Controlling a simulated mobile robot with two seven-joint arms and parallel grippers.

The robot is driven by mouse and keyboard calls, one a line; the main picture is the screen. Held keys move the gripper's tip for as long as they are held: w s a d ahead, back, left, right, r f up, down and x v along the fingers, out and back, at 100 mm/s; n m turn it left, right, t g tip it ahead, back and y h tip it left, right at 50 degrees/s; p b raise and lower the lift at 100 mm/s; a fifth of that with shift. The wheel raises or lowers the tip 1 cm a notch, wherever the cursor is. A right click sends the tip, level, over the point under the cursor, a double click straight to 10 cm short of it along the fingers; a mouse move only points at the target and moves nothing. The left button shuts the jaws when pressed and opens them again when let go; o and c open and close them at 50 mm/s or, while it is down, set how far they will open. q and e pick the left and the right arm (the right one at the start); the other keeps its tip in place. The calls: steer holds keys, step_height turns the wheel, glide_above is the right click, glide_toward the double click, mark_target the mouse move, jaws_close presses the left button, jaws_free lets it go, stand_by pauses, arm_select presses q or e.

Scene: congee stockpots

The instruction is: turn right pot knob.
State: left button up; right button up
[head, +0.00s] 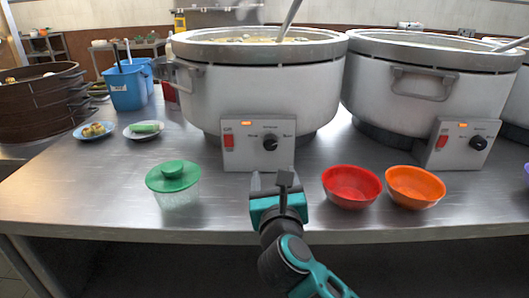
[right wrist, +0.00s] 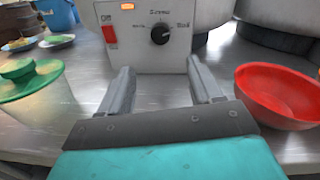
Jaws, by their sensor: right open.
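Large white stockpots stand on the steel counter. The right-hand pot (head: 430,95) has a control box with a black knob (head: 478,143) and a red switch. The pot to its left (head: 255,90) has a similar box with a black knob (head: 270,142), which also shows in the right wrist view (right wrist: 160,33) just beyond my fingers. My right gripper (head: 271,180) is open and empty, in front of and below this nearer box; it also shows in the right wrist view (right wrist: 163,82). It looks apart from the knob. My left gripper is out of view.
A red bowl (head: 351,186) and an orange bowl (head: 414,187) stand right of my right gripper. A clear tub with a green lid (head: 173,177) stands to its left. Small plates, blue containers (head: 126,88) and steamers (head: 38,105) are farther left. The front counter edge is close.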

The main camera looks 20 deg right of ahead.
mark_target(271, 146)
steer(key=b+x, duration=0.2)
steer(key=x, duration=1)
steer(key=shift+w+d, duration=0.15)
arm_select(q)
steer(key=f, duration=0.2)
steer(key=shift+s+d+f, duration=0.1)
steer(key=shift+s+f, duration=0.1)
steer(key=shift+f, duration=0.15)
